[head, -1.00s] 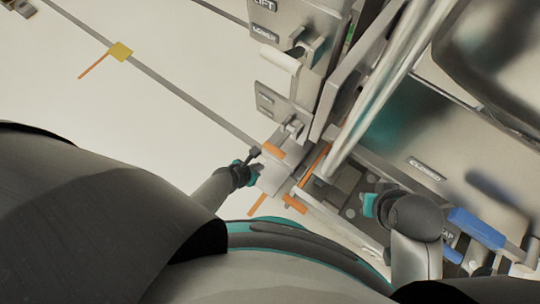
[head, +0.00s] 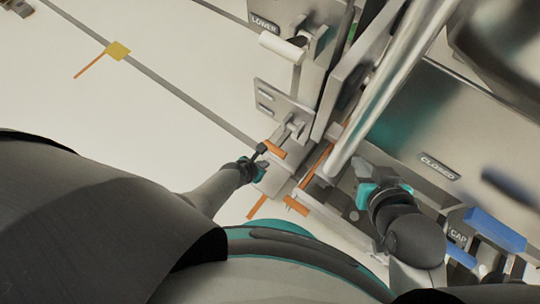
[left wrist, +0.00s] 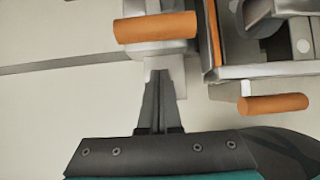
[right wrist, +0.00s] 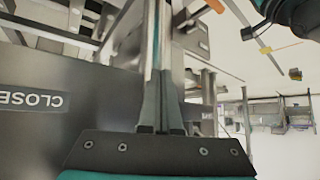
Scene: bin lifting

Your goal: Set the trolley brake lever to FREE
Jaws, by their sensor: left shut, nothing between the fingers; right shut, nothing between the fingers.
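A lever with an orange grip (head: 274,149) sits low on the trolley, below a plate with two small labels (head: 284,105) too small to read. I cannot tell for sure that it is the brake lever. In the left wrist view its orange grip (left wrist: 155,27) lies just beyond my fingertips. My left gripper (head: 262,150) is shut and empty, close beside this grip; touching or apart is unclear. A second orange grip (head: 297,205) is lower right. My right gripper (head: 366,168) is shut and empty, in front of the steel panel.
A thick steel tube (head: 385,85) slants down between my grippers. A white handle (head: 283,46) stands by the LOWER label (head: 264,22). A panel marked CLOSED (head: 438,167) and a blue handle (head: 495,229) are at right. The pale floor (head: 130,130) at left is mostly clear.

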